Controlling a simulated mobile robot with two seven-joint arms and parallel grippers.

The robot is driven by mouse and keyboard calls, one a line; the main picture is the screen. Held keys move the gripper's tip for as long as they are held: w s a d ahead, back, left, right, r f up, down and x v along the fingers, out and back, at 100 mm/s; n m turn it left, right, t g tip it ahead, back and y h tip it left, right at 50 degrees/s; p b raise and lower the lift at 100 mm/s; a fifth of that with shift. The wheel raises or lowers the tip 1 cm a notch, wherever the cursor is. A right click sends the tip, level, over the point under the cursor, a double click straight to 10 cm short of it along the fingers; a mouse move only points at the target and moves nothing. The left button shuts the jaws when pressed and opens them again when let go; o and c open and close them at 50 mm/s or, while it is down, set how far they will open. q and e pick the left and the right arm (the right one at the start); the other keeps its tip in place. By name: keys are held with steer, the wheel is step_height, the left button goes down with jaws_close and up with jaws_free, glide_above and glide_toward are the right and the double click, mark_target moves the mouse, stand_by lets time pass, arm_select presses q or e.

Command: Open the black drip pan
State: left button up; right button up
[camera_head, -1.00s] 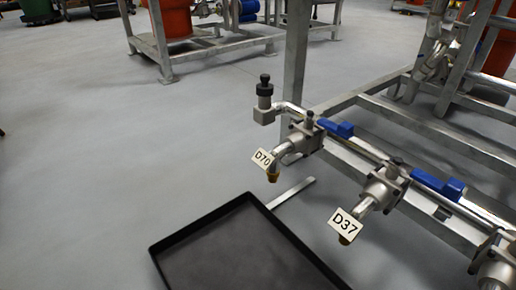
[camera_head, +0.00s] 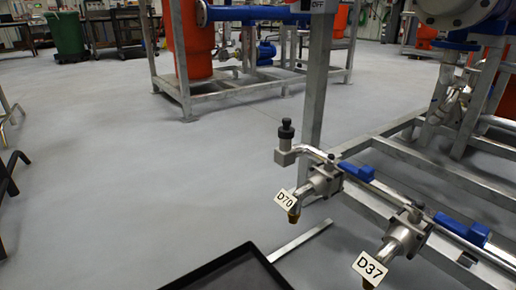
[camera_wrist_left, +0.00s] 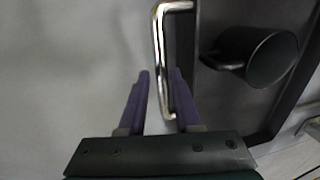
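The black drip pan (camera_head: 222,268) lies on the floor at the bottom of the head view; only its far corner and part of its dark inside show. Neither gripper is in the head view. In the left wrist view, my left gripper (camera_wrist_left: 160,73) has its two purple fingers apart.
Drain outlets tagged D70 (camera_head: 286,199) and D37 (camera_head: 370,268), with blue-handled valves, stand right of the pan along a metal frame. Open grey floor (camera_head: 130,170) lies left.

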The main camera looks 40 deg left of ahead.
arm_select(q)
steer(key=shift+o, duration=1.1)
steer(key=shift+d, duration=0.1)
step_height(320, 180, up, 10)
steer(key=s+p, duration=0.1)
steer(key=p, duration=0.8)
steer(key=shift+s+a, duration=0.35)
steer(key=shift+f, duration=0.1)
